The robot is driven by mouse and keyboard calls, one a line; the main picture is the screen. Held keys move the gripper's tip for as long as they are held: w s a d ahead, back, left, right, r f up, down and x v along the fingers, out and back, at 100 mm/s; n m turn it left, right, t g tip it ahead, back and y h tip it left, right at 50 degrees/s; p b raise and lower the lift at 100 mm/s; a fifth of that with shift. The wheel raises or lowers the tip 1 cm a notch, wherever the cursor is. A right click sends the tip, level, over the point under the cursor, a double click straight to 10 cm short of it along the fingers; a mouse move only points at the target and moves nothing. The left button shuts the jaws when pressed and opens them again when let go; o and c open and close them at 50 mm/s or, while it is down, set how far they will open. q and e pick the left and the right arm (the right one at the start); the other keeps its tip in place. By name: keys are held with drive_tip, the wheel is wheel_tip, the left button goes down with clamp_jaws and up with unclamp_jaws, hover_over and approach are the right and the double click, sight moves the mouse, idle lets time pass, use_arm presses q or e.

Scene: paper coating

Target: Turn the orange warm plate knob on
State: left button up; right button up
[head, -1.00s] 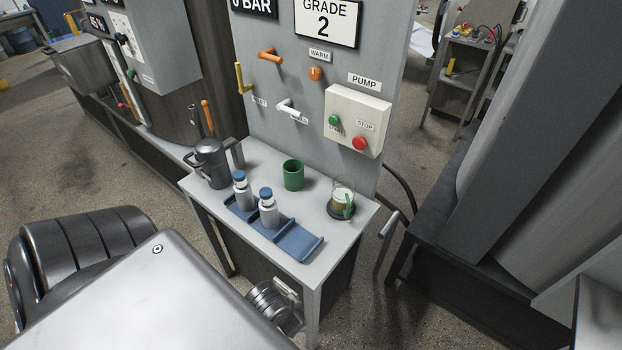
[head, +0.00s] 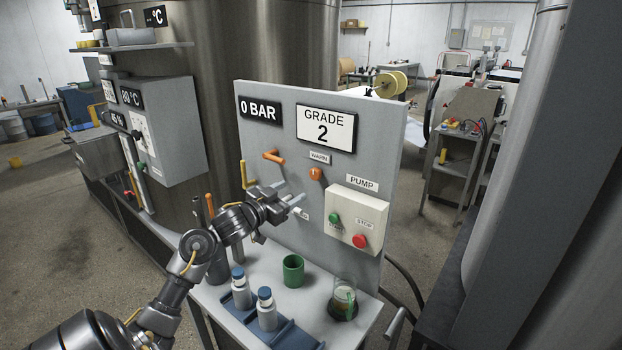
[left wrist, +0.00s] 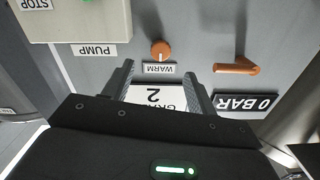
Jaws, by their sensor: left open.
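The orange warm plate knob (head: 316,174) is on the grey upright panel, just below the WARM label (head: 320,157). In the left wrist view, which is upside down, the knob (left wrist: 161,50) shows a pale mark line and sits beyond the fingers. My left gripper (head: 297,204) is open and empty in front of the panel, below and left of the knob, and apart from it. In the left wrist view its two fingers (left wrist: 163,82) stand apart, with the GRADE 2 sign partly between them. My right gripper is not in view.
An orange lever (head: 273,156) and a yellow handle (head: 243,174) are left of the knob. The pump box (head: 352,218) with green and red buttons is below right. A green cup (head: 293,271), capped bottles (head: 266,310) and a glass beaker (head: 343,296) stand on the table below.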

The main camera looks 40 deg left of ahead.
sight(314, 175)
use_arm(q)
drive_tip(key=w+p, duration=0.1)
drive_tip(key=w, duration=0.2)
drive_tip(key=w+p, duration=0.1)
drive_tip(key=w, duration=0.2)
drive_tip(key=w+r+p, duration=0.1)
drive_tip(key=w, duration=0.2)
drive_tip(key=shift+w+a+r, duration=0.1)
drive_tip(key=shift+w+a, duration=0.1)
drive_tip(key=shift+w, duration=0.75)
